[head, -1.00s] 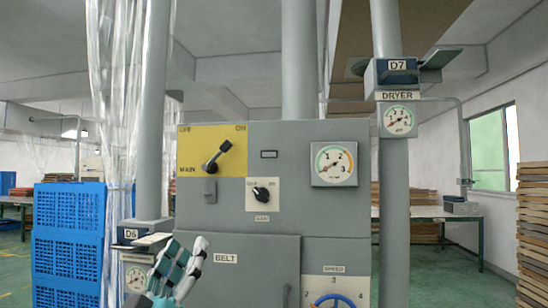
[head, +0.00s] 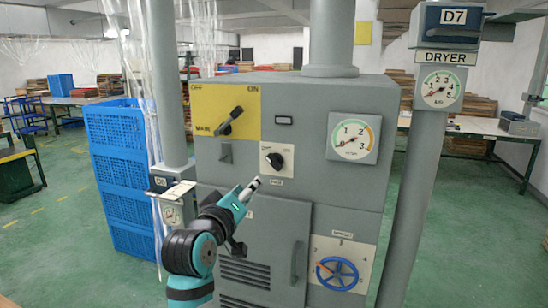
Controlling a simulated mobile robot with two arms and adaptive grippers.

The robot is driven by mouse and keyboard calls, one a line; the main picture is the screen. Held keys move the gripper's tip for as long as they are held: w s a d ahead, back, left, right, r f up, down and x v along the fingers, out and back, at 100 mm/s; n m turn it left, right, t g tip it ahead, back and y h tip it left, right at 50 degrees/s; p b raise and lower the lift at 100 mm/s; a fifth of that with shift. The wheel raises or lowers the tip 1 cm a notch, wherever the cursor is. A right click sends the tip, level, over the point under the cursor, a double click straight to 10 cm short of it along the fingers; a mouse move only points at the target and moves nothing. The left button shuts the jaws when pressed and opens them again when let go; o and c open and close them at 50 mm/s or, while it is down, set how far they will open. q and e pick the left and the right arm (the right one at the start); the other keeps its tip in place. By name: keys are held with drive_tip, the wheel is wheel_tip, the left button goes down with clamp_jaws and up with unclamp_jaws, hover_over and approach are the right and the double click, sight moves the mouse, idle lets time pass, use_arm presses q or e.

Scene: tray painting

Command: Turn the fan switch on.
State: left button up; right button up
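The fan switch (head: 275,160) is a small black rotary knob on a pale plate, on the front of a grey machine cabinet. A small label, hard to read, sits below it. The knob's pointer looks turned toward the left, but its exact setting is too small to be sure of. My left gripper (head: 250,187) is in front of the cabinet, below and left of the knob, with its tips pointing up and right toward it. It looks apart from the knob. Its fingers show nearly edge-on, so their opening is unclear. My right gripper is not in view.
A main lever (head: 230,121) on a yellow plate is above and left of the knob. A pressure gauge (head: 353,139) is to the right, and a blue handwheel (head: 337,273) is lower right. Blue crates (head: 122,165) stand left. A dryer pipe (head: 407,215) stands right.

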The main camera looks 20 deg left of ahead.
sight(272, 164)
use_arm(q)
drive_tip(key=w+p, duration=0.1)
drive_tip(key=w, duration=0.4)
drive_tip(key=w+p, duration=0.1)
drive_tip(key=w, duration=0.4)
drive_tip(key=w+p, duration=0.2)
drive_tip(key=w, duration=0.3)
drive_tip(key=shift+w+d, duration=0.3)
drive_tip(key=shift+w, duration=0.1)
drive_tip(key=shift+c, duration=0.4)
clamp_jaws()
